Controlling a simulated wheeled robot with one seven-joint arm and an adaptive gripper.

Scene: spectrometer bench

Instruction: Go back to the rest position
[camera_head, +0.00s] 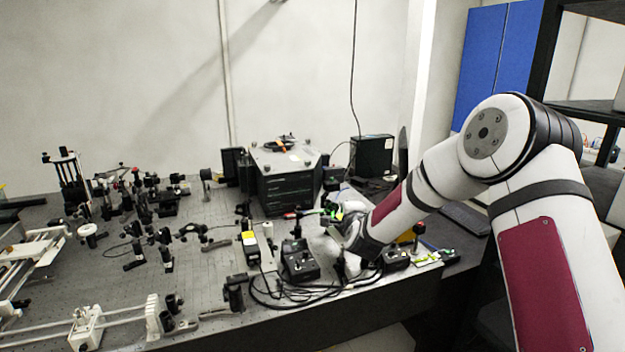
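My arm reaches in from the right side of the head view, bends at a high elbow and slopes down to the left over the bench (205,290). My gripper (328,218) is at the arm's low end, above the right part of the bench near the front edge. It is small, dark and partly mixed with the clutter behind it, so I cannot tell whether its fingers are open or shut, or whether it touches or holds anything.
A black control box (299,262) with cables stands just left of my wrist. A large dark box (287,180) stands behind. Optical mounts (135,200) crowd the left of the bench. A monitor edge (402,152) and black shelving (575,105) stand right. The air above the bench is clear.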

